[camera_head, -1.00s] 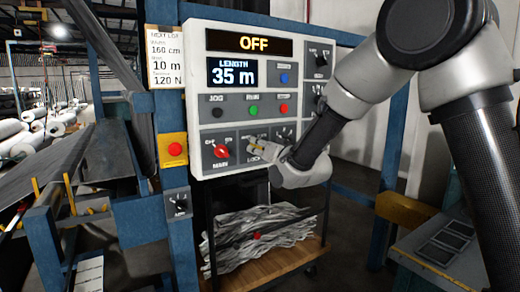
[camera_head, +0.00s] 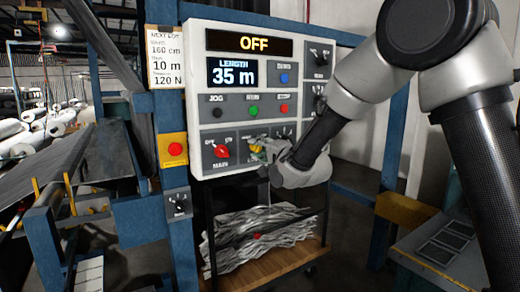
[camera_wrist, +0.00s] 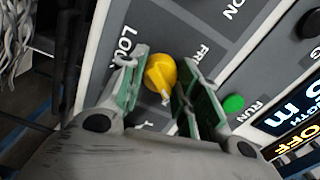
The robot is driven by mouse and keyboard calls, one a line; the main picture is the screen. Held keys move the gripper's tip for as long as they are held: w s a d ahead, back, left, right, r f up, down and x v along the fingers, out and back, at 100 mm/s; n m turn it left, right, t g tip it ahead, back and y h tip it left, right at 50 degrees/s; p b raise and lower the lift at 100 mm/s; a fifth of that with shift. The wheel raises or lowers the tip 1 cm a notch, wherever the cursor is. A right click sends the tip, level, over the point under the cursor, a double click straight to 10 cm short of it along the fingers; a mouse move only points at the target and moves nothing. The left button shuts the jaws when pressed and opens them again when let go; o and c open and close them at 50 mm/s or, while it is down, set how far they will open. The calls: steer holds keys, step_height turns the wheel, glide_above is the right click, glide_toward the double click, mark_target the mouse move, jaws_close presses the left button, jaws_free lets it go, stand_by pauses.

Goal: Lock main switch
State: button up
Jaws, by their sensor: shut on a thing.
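The grey control panel (camera_head: 200,92) has a red MAIN switch (camera_head: 222,151) at its lower left, with its handle tilted. Right of it is a yellow knob (camera_head: 256,147), partly hidden by my gripper (camera_head: 264,151). In the wrist view the yellow knob (camera_wrist: 160,73) sits between the two green-padded fingers of my gripper (camera_wrist: 161,76), which are shut on it. The words beside it read LOCK and, partly covered, what looks like FREE. I cannot tell which word the knob points to.
The display (camera_head: 253,43) reads OFF; the length screen (camera_head: 232,72) reads 35 m. A green RUN button (camera_wrist: 233,103) is close to one finger. A red button on a yellow box (camera_head: 175,149) is left of the panel. A cart with grey material (camera_head: 255,240) stands below.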

steer(key=shift+m, duration=1.1)
steer(key=o, duration=1)
steer(key=shift+o, duration=0.2)
steer(key=v, duration=1.2)
